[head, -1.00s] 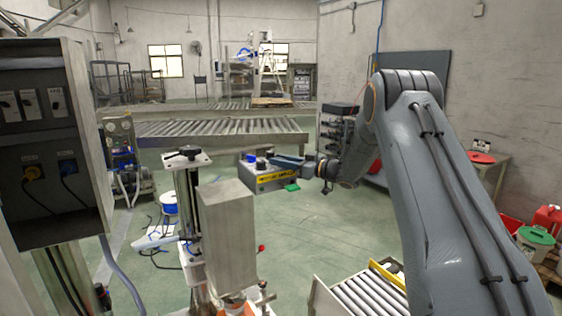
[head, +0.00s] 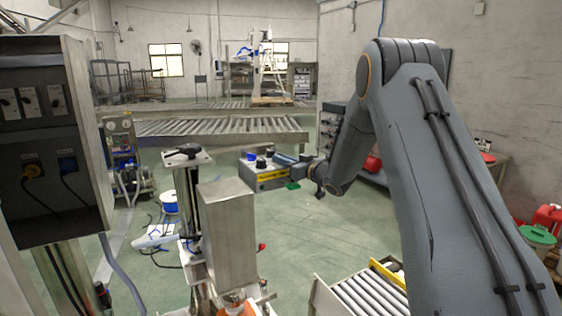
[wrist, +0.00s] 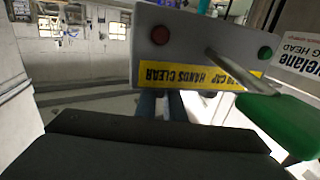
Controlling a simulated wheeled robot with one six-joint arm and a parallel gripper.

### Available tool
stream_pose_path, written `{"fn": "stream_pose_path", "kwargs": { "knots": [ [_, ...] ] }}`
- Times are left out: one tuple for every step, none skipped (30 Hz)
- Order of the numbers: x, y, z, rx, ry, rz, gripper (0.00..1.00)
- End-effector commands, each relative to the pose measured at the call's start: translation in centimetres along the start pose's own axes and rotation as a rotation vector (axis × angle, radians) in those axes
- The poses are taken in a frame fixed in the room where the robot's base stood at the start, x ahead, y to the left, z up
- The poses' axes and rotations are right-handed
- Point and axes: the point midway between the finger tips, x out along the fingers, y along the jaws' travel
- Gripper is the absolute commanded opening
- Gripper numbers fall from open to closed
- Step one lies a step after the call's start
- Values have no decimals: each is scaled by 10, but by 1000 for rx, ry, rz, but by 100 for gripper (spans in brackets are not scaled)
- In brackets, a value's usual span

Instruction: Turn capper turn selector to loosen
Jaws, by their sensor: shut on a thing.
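The capper's grey control box (head: 263,178) has a yellow warning strip and dark knobs on top; it stands left of my gripper in the head view.
A grey metal column housing (head: 228,235) of the capper stands in front of the box. A roller conveyor (head: 220,130) runs behind. A short roller section (head: 360,298) is at the lower right. An electrical cabinet (head: 45,130) stands at the left.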

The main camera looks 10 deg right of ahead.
Motion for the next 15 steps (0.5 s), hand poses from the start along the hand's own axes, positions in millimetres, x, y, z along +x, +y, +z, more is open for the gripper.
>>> {"fn": "stream_pose_path", "kwargs": {
  "knots": [
    [0,-2,1,2,0,41,0],
    [1,-3,1,1,0,69,0],
    [1,-3,2,2,-1,107,0],
    [1,-3,2,1,0,134,0],
    [1,-3,2,2,0,162,0],
    [1,-3,3,1,0,198,0],
    [1,-3,3,1,1,224,0],
    [2,-3,4,0,0,249,0],
    [2,-3,3,0,1,284,0],
    [2,-3,3,0,0,309,0],
    [2,-3,4,1,0,334,0],
    [2,-3,3,0,0,367,0],
    [2,-3,4,1,1,391,0],
    [2,-4,4,1,0,414,0],
    [2,-3,4,1,0,445,0]
  ]
}}
